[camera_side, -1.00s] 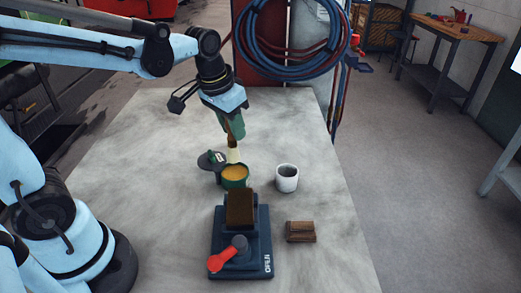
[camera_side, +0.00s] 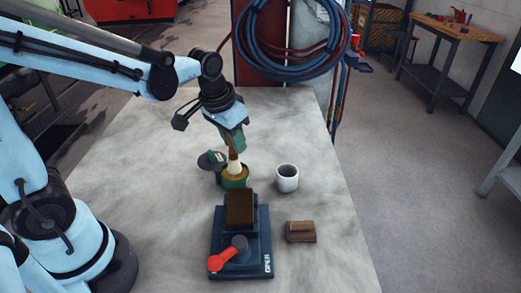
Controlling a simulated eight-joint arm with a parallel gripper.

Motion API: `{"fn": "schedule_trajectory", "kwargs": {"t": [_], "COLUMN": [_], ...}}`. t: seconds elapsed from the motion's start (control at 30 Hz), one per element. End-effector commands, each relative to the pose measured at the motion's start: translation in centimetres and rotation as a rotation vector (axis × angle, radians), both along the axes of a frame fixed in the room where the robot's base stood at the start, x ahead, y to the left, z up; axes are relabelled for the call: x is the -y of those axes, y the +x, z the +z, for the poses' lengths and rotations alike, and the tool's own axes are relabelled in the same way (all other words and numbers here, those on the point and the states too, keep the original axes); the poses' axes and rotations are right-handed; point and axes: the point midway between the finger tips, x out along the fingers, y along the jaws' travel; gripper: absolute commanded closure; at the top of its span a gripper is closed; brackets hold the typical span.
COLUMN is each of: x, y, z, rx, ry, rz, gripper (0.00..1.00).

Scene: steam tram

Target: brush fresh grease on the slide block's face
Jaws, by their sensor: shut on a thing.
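My gripper (camera_side: 232,140) is shut on a brush (camera_side: 234,158), which points down with its pale bristles at the mouth of a green tin (camera_side: 235,182) of amber grease. The bristle tip looks to be in the grease, though its end is hidden. A brown block (camera_side: 240,204), which looks like the slide block, stands upright in a dark vise (camera_side: 264,241) in front of the tin. I cannot tell from this view whether its face has grease on it.
A dark lid (camera_side: 211,160) sits by the tin's left side. A white cup (camera_side: 287,178) stands right of the tin. A small brown wooden piece (camera_side: 301,232) lies right of the vise. The vise has a red-knobbed handle (camera_side: 222,260). The table's left part is clear.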

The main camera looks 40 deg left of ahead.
Motion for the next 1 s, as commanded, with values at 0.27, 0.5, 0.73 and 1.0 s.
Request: {"fn": "schedule_trajectory", "kwargs": {"t": [0.27, 0.5, 0.73, 1.0], "x": [0.00, 0.00, 0.00, 0.00], "y": [0.01, 0.02, 0.02, 0.03], "z": [-0.06, -0.32, -0.56, -0.87], "rx": [0.000, 0.000, 0.000, 0.000], "ry": [0.000, 0.000, 0.000, 0.000], "rz": [0.000, 0.000, 0.000, 0.000], "gripper": [1.00, 1.00, 1.00, 1.00]}}
